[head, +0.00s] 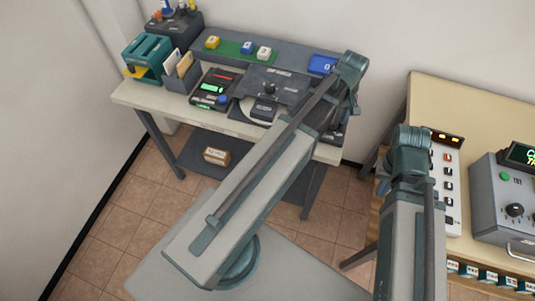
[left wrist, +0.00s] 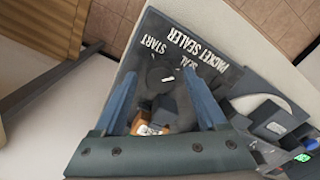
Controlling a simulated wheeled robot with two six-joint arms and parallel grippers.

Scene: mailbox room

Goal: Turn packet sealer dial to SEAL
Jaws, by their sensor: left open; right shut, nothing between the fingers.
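The packet sealer (head: 288,80) is a dark panel at the right of the back table; its lettering, PACKET SEALER, SEAL and START, reads in the left wrist view (left wrist: 203,62). Its dark round dial (head: 269,88) stands on the panel. In the left wrist view the dial (left wrist: 160,77) shows between the fingertips of my left gripper (left wrist: 159,71). The gripper is open, one blue finger on each side of the dial; I cannot tell whether they touch it. Its pointer direction is unclear. In the head view my left arm hides that gripper. My right gripper is out of view.
A black device with green lights (head: 212,90) and a letter holder (head: 183,73) stand left of the sealer. A blue tray (head: 322,65) lies behind it. A second table (head: 480,100) at right holds a grey machine (head: 505,205) and a white switch panel (head: 445,180).

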